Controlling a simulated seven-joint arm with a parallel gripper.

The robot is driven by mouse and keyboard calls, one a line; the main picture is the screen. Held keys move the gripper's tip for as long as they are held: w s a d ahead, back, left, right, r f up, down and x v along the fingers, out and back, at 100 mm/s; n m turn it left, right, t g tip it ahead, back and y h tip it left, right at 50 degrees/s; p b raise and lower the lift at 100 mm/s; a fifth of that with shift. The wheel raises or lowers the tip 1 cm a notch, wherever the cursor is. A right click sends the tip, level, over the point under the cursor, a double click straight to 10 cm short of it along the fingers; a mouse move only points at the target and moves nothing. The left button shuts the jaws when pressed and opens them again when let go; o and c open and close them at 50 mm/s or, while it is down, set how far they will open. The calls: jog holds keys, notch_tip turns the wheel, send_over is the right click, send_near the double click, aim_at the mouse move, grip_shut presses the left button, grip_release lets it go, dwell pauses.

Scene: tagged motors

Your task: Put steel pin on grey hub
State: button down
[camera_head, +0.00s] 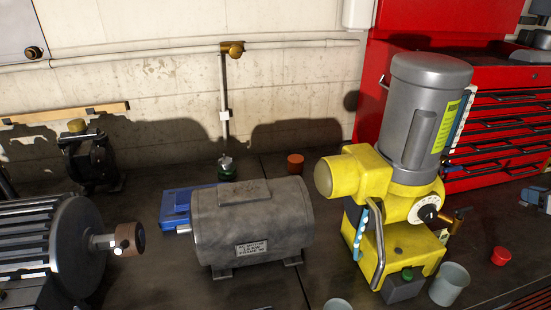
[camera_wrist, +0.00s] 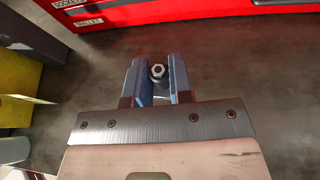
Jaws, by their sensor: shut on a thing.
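My gripper (camera_wrist: 157,82) shows in the wrist view, its two blue fingers closed on a small round steel piece seen end-on, which looks like the steel pin (camera_wrist: 157,71). The pin's length is hidden. No grey hub is plainly recognisable. In the head view a pale round disc with dark marks (camera_head: 428,209) sits on the side of the yellow machine (camera_head: 375,170), and a grey shaft (camera_head: 103,241) projects from the ribbed motor at left. I cannot tell whether either is the hub. The gripper is apart from both.
A grey motor (camera_head: 252,222) stands mid-bench. Dark bench below the gripper looks bare.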

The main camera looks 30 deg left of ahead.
jog(key=w+a+r+m+t+h, duration=0.3)
jog(key=w+r+m+t+h, duration=0.1)
jog(key=m+h, duration=0.5)
jog(key=shift+a+r+t, duration=0.4)
jog(key=shift+r+t, duration=0.1)
jog(key=shift+r, duration=0.05)
jog(key=shift+s+a+f+m+h, duration=0.15)
jog(key=shift+m+h, duration=0.15)
jog(key=shift+h, duration=0.1)
dwell(0.5)
